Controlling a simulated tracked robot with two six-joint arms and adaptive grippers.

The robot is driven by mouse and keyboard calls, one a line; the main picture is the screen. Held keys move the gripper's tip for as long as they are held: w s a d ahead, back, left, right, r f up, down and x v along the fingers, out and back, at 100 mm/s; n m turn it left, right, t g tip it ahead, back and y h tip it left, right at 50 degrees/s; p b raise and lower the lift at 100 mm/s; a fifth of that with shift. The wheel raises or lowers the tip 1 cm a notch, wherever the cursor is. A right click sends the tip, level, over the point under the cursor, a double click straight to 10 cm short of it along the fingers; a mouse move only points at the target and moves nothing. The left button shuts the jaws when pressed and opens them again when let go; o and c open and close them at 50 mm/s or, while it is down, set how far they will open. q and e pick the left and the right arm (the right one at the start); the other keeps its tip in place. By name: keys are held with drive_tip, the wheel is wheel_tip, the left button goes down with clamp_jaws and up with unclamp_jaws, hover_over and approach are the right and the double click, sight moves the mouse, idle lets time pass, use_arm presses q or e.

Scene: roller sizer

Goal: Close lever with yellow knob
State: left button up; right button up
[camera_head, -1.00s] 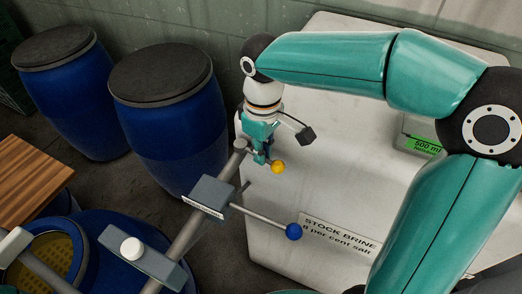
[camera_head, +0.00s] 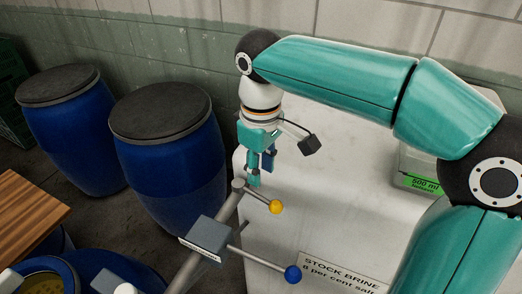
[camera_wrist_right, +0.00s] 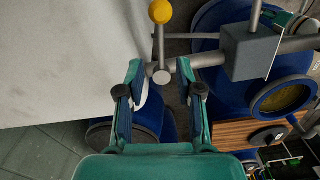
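The lever with the yellow knob (camera_head: 276,207) has a short grey rod running from the pipe's far end down-right to the ball. It also shows in the right wrist view (camera_wrist_right: 160,12), with its rod reaching down toward the gap between my fingers. My right gripper (camera_head: 259,172) hangs pointing down just above the rod's pipe end. In the right wrist view my right gripper (camera_wrist_right: 160,70) is open, with nothing held; the round rod end lies between the fingertips in the picture. I cannot tell whether a finger touches it. My left gripper is not in view.
A second lever with a blue knob (camera_head: 292,273) sticks out from the grey valve block (camera_head: 208,236) on the pipe. A large white tank (camera_head: 320,215) stands right of the pipe. Blue barrels (camera_head: 170,160) stand to the left, and a wooden top (camera_head: 28,212) is at far left.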

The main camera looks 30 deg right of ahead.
drive_tip(key=shift+r, duration=2.35)
